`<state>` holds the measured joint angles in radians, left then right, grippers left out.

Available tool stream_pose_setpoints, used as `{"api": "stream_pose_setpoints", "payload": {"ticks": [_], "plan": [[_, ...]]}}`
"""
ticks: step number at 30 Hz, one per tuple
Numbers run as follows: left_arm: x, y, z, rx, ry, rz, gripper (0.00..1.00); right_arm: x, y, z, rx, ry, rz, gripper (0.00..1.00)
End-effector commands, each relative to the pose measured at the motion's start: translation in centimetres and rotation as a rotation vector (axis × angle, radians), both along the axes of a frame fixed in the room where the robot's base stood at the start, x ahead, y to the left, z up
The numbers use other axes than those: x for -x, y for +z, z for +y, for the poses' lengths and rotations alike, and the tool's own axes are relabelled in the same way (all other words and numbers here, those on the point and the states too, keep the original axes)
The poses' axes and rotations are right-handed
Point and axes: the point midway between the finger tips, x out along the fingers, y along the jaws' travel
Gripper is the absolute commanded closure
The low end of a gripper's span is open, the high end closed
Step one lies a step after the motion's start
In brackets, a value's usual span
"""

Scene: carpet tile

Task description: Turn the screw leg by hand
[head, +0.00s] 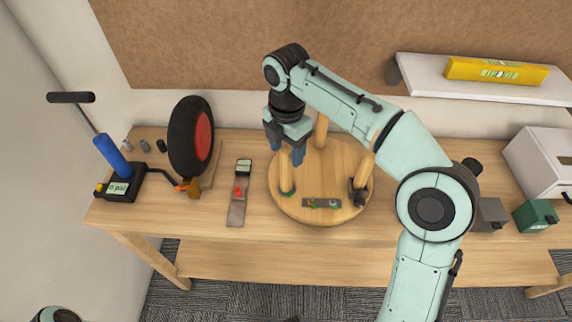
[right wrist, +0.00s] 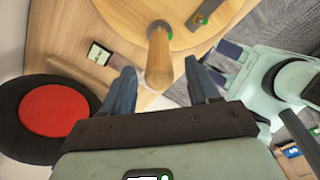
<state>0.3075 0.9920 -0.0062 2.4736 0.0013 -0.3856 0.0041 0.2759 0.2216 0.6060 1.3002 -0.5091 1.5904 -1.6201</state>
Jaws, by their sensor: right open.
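A round wooden disc (head: 335,214) lies on the bench with several wooden legs standing up from it. The left leg (head: 287,184) has a green mark at its base; it also shows in the right wrist view (right wrist: 158,62). The back leg (head: 321,131) and the right leg (head: 363,172) show too. My right gripper (head: 287,150) is open, pointing down over the left leg. In the right wrist view the leg's top shows between the two fingertips (right wrist: 160,72), with a gap on each side. My left gripper is not in view.
A small metal plate (head: 322,203) with coloured spots lies on the disc. Left are a strip tool with a display (head: 239,193), a wheel (head: 191,136) and a blue-handled tool (head: 112,155). A shelf with a yellow level (head: 497,71) hangs at right; a green box (head: 535,216) stands below.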

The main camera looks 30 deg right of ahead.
Motion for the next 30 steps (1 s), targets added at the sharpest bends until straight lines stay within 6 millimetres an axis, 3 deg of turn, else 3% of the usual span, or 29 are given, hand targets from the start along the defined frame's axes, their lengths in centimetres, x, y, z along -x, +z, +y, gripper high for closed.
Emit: {"api": "stream_pose_setpoints", "payload": {"ticks": [3, 9, 20, 26, 30], "plan": [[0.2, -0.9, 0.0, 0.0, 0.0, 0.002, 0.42, 0.1, -2.5, 0.0, 0.001, 0.0, 0.003, 0.4], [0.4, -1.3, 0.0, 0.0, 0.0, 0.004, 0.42, 0.0, -4.5, 0.0, -0.001, 0.0, 0.0, 0.4], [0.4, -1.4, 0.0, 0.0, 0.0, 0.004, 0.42, 0.0, -5.0, 0.0, -0.002, 0.0, -0.002, 0.4], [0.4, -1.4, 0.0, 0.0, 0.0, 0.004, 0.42, 0.0, -5.0, 0.0, 0.0, -0.001, -0.001, 0.96], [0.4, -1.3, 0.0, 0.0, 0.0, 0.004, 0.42, 0.0, -5.0, 0.0, 0.0, -0.002, -0.001, 0.96]]}}
